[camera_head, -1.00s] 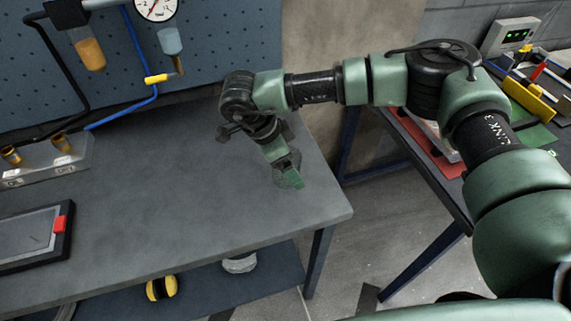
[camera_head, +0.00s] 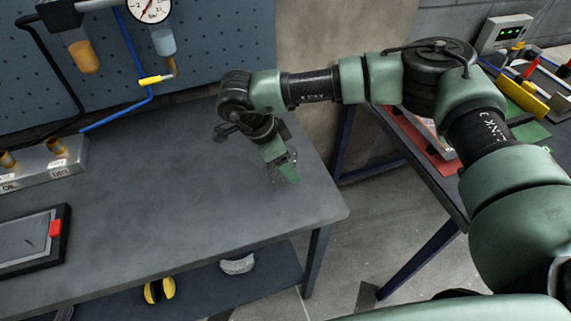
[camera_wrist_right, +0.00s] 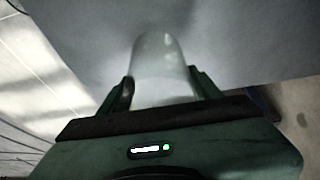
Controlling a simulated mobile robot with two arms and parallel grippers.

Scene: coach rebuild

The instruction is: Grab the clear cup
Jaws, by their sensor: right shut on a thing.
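The clear cup (camera_wrist_right: 160,62) shows in the right wrist view as a pale, see-through rounded shape between the two fingers. My right gripper (camera_wrist_right: 162,90) is shut on it, one finger on each side. In the head view my right gripper (camera_head: 284,174) points down over the right end of the grey workbench (camera_head: 170,190). The cup is hard to make out there, faint around the fingertips. I cannot tell whether its base touches the bench top. My left gripper is not in view.
A tablet (camera_head: 30,242) lies at the bench's left front, with a metal fitting block (camera_head: 45,168) behind it. A yellow-black roll (camera_head: 160,290) and a grey roll (camera_head: 238,264) sit on the lower shelf. A second table (camera_head: 415,150) stands right. The bench middle is clear.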

